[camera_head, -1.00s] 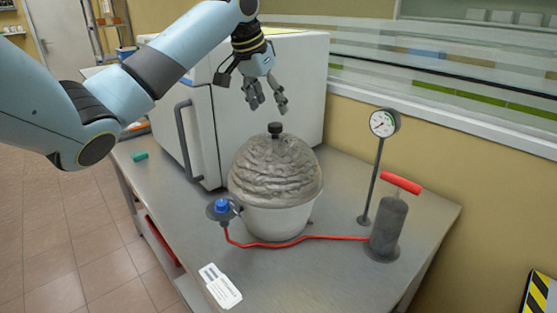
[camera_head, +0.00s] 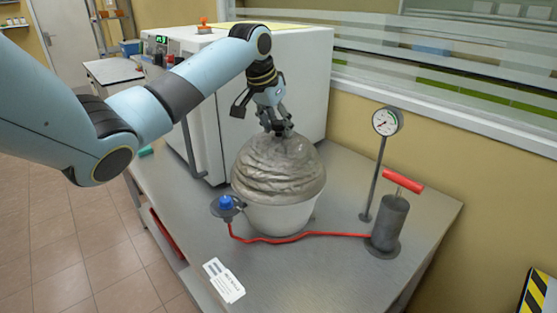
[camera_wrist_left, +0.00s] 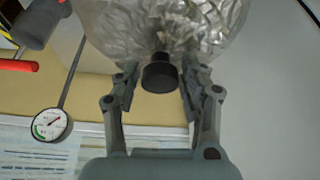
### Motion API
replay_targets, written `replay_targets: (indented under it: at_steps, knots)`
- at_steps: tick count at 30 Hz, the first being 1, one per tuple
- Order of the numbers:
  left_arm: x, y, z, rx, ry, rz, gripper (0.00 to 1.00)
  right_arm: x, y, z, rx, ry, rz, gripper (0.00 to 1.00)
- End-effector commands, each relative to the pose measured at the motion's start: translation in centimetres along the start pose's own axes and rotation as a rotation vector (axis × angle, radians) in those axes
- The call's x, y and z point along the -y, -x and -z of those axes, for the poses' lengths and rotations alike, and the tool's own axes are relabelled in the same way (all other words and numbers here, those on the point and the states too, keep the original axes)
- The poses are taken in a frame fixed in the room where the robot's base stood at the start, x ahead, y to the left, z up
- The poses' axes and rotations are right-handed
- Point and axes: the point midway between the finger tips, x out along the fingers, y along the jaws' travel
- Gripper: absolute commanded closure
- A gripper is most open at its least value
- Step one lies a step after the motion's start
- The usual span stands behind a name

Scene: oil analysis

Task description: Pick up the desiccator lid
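The desiccator lid (camera_head: 278,170) is a grey, wrinkled-looking dome resting on the white desiccator bowl (camera_head: 280,217). Its black knob (camera_wrist_left: 159,73) shows in the left wrist view, between the fingers of my left gripper (camera_wrist_left: 158,88). The fingers stand apart on either side of the knob, with a visible gap at each side. My right gripper is not in view.
A blue valve (camera_head: 226,203) sits at the bowl's left, with a red hose (camera_head: 300,239) leading to a pump with a red handle (camera_head: 388,225). A gauge (camera_head: 386,121) stands behind on a pole. A white oven (camera_head: 300,85) is close behind the arm. A label card (camera_head: 224,281) lies in front.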

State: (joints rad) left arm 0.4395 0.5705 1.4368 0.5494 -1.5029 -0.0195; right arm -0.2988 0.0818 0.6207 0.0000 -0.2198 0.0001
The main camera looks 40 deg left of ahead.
Motion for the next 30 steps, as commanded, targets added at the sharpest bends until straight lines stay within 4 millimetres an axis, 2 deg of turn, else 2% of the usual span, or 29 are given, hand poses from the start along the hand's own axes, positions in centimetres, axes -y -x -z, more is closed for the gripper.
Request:
replay_targets:
  at_steps: [1,9,23,30]
  knots:
    - [0.0,0.0,0.0,0.0,0.0,0.0,0.66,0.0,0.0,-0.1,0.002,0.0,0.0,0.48]
    - [0.0,0.0,0.0,0.0,0.0,0.0,1.0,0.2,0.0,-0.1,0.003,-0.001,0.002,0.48]
    - [0.0,0.2,0.1,-0.003,0.0,0.001,1.0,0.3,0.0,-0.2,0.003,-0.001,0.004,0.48]
    - [0.0,1.4,0.7,-0.005,-0.001,0.001,1.0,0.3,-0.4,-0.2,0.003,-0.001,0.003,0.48]
